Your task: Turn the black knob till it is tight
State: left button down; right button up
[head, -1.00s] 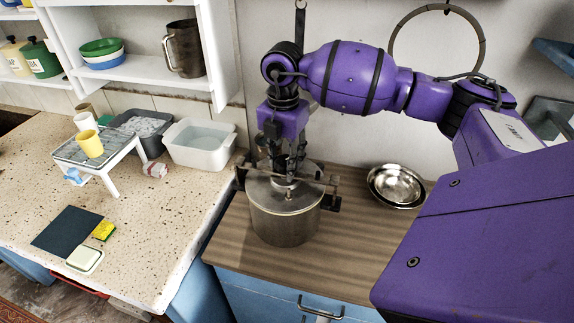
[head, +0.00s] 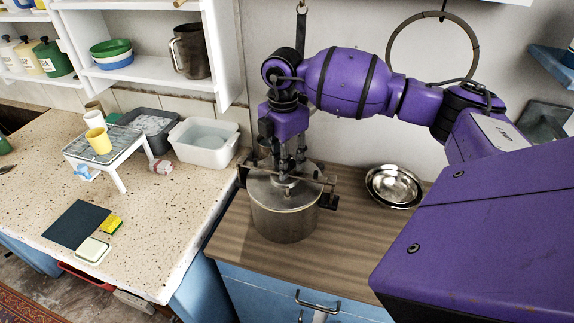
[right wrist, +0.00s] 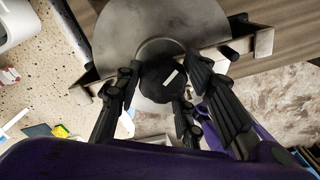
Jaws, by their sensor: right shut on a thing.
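The black knob (right wrist: 165,80), with a white mark on its top, sits at the middle of a metal bar (right wrist: 218,54) across the lid of a steel pot (head: 285,222). The lid (right wrist: 122,35) fills the top of the right wrist view. My right gripper (head: 287,172) points straight down over the lid; in the right wrist view its fingers (right wrist: 165,92) stand around the knob. It is shut on the knob. In the head view the fingers mostly hide the knob. My left gripper is not in view.
The pot stands on a brown wooden worktop (head: 345,245). Steel bowls (head: 394,186) lie to its right. On the left a speckled counter (head: 160,215) holds a white basin (head: 203,143), a small white rack (head: 105,150), a dark mat (head: 76,224) and a yellow sponge (head: 111,225).

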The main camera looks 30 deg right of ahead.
jog(key=m, duration=0.5)
jog(key=shift+a+f+p, duration=0.1)
jog(key=shift+p, duration=0.2)
jog(key=o, duration=0.9)
jog(key=shift+c, duration=0.2)
